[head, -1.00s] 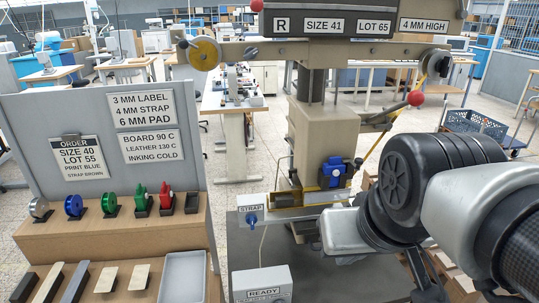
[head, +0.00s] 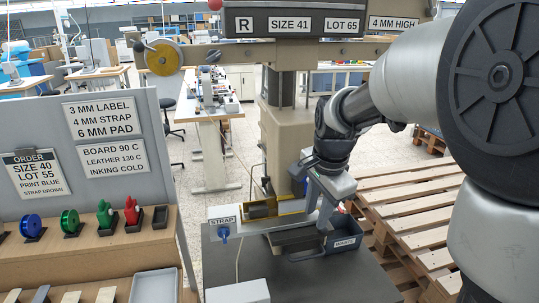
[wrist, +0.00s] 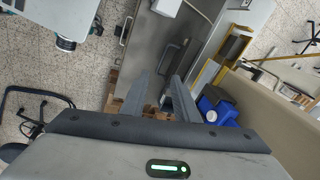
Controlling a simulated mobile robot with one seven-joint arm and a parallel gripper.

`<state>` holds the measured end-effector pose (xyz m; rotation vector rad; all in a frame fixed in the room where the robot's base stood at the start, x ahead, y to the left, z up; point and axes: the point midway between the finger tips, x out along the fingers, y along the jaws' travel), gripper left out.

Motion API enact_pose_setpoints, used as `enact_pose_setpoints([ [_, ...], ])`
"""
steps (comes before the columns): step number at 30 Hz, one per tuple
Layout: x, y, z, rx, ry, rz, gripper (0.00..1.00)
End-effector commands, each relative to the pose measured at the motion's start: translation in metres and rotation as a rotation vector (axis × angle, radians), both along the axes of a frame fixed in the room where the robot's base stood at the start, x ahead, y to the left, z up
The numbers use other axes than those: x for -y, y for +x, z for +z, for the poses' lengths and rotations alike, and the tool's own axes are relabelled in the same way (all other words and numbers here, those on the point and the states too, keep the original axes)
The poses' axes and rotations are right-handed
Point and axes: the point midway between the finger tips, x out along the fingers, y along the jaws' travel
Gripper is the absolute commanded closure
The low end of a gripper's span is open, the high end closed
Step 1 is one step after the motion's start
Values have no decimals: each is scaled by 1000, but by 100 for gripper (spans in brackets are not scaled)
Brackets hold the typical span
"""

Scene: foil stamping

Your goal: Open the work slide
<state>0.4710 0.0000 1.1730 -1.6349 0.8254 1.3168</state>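The foil press (head: 285,120) stands in the middle of the head view. A yellow-edged frame (head: 292,207) sits at its foot, beside a pale bar labelled STRAP (head: 223,221) with a blue knob; the frame also shows in the wrist view (wrist: 211,72). I cannot tell for sure which part is the work slide. My gripper (head: 322,232) points down in front of the press, over the right part of the bench. In the wrist view my gripper (wrist: 161,85) has its fingers apart with nothing clearly between them. A dark bar handle (wrist: 170,58) lies just beyond the fingertips.
A dark labelled tray (head: 345,243) is beside my gripper. A white box (head: 238,292) stands at the bench front. The order board (head: 85,150) and foil spools (head: 70,221) are at left. Wooden pallets (head: 400,205) lie at right. A blue part (wrist: 218,106) is right of the fingers.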

Motion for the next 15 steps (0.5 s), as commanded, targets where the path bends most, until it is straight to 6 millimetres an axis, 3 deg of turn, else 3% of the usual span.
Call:
enact_pose_setpoints([
  [1,0,12,-15,-21,20,-63,72],
  [6,0,31,-36,-51,58,-192,72],
  [11,0,35,-48,-58,65,-217,72],
  [15,-1,38,-70,-60,64,-215,72],
])
